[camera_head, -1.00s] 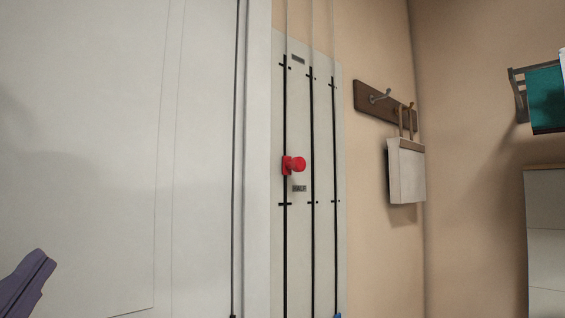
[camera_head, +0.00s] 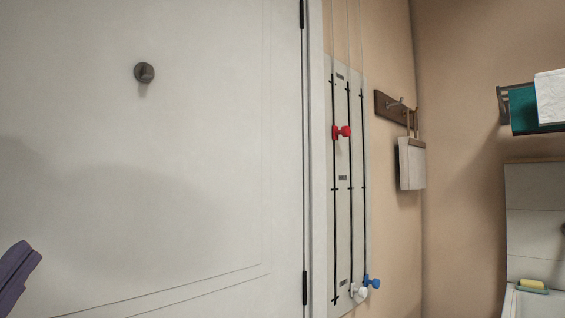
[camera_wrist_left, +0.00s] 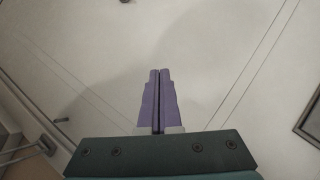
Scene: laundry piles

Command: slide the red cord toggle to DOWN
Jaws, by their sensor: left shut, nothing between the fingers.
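The red cord toggle (camera_head: 341,132) sits on the leftmost black slot of a pale wall panel (camera_head: 343,218), in the upper part of the slot, above the middle label. The panel has three slots with small dark labels at top, middle and bottom, too small to read. A white toggle (camera_head: 359,291) and a blue toggle (camera_head: 371,282) sit near the bottom of the other slots. My left gripper (camera_head: 22,262) shows at the lower left edge, far left of the panel. In the left wrist view its purple fingers (camera_wrist_left: 157,100) are together and empty, before a pale surface.
A large white door (camera_head: 200,190) with a dark round knob (camera_head: 145,72) fills the left. Right of the panel, a hook board (camera_head: 390,104) carries a hanging bag (camera_head: 411,165). A rack with green and white cloths (camera_head: 523,108) is at the right.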

